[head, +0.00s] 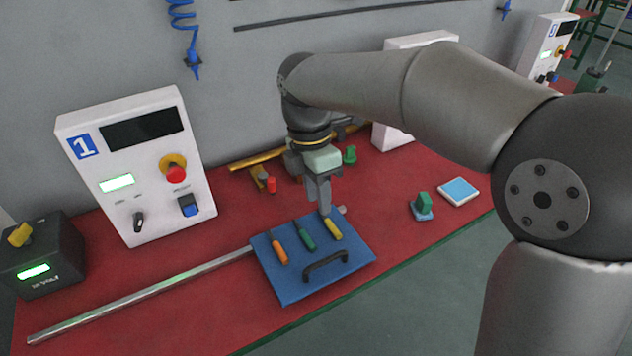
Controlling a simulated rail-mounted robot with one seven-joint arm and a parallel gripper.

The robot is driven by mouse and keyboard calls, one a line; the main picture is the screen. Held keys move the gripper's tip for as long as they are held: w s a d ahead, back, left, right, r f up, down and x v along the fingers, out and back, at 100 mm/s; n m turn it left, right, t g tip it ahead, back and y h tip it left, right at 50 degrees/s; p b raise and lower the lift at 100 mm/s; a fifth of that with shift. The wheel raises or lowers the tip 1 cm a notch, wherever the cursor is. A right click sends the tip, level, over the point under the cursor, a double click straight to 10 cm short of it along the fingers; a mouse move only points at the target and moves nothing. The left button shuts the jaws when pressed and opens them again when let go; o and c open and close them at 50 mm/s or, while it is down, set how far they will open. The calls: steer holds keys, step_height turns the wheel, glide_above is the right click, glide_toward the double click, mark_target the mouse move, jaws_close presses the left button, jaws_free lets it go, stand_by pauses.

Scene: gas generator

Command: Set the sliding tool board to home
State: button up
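The sliding tool board (286,291) is a blue plate lying at the right end of a metal rail (150,290), which runs left along the red table. A black handle (326,264) stands near its front edge. Tools with orange (279,252), green (306,239) and yellow (332,229) handles lie on it. My gripper (322,208) points down at the board's back edge, close behind the yellow tool. I cannot tell whether it touches anything or how far its fingers are apart. My gripper hides part of the table behind the board.
A white control box (145,165) marked 1 and a dark box (42,262) with a yellow knob stand left. Red (272,185) and green (349,155) fittings stand behind my gripper. A green-blue block (423,206) and blue-topped pad (459,191) sit right. The table beside the rail is clear.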

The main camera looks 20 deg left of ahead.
steer(key=shift+w+a+r, duration=0.1)
steer(key=shift+r, duration=0.5)
steer(key=shift+w+a+r, duration=0.1)
steer(key=shift+r, duration=0.45)
steer(key=s+d+f+m, duration=0.2)
steer(key=d+m, duration=0.4)
steer(key=d, duration=0.2)
steer(key=s+d+f+m, duration=0.1)
steer(key=d+m, duration=0.5)
steer(key=d, duration=0.2)
steer(key=s+d+f+m+t+y, duration=0.1)
steer(key=s+d+f+m, duration=0.6)
steer(key=m, duration=0.8)
steer(key=s+d+t, duration=0.1)
steer(key=s+d, duration=0.2)
steer(key=d, duration=0.2)
steer(key=shift+s+y, duration=0.3)
steer(key=shift+s, duration=0.1)
